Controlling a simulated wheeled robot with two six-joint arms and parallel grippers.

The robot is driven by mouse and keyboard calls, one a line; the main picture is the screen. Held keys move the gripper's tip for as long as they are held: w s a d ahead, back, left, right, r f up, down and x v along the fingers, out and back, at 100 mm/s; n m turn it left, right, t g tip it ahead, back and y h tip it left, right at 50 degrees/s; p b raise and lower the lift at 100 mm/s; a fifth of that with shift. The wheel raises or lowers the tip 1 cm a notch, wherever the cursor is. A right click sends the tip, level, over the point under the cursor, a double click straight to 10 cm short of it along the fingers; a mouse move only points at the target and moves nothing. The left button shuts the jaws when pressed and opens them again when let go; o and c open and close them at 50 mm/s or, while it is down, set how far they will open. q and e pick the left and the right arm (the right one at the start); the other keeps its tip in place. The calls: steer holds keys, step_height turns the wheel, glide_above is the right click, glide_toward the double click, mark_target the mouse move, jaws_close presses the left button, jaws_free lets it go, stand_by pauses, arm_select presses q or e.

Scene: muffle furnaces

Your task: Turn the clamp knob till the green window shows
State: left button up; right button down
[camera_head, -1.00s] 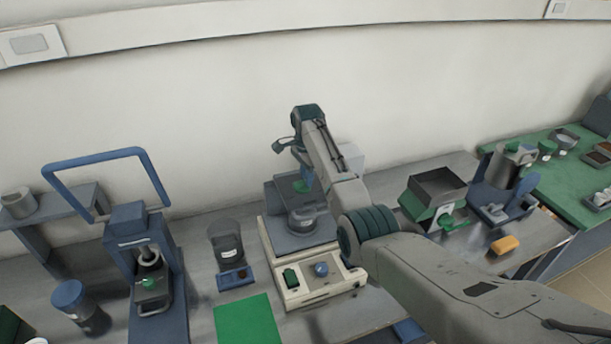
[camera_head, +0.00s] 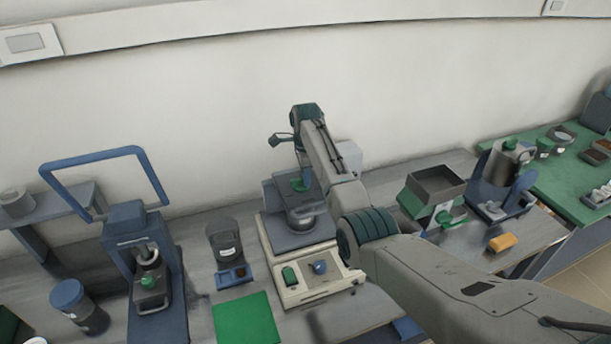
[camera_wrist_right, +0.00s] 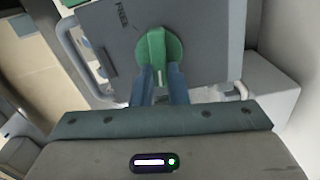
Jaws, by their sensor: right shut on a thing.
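A pale mark shows at the lower part of the knob's disc. I see no green window. My left gripper is out of view.
A blue press (camera_head: 150,270) and a grey canister (camera_head: 224,240) stand left of the machine. A green mat (camera_head: 246,320) lies in front. A hopper (camera_head: 436,186) and an orange block (camera_head: 502,242) are on the right. The wall is close behind.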

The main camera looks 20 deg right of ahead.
steer(key=shift+r, duration=0.1)
steer(key=c, duration=1.4)
jaws_free()
steer(key=shift+d, duration=0.1)
steer(key=shift+c, duration=0.2)
steer(key=shift+r+b, duration=0.35)
step_height(320, 180, up, 7)
steer(key=b, duration=0.3)
steer(key=shift+f, duration=0.1)
steer(key=shift+r+p, duration=1.3)
steer(key=shift+r, duration=0.35)
steer(key=shift+f, duration=0.1)
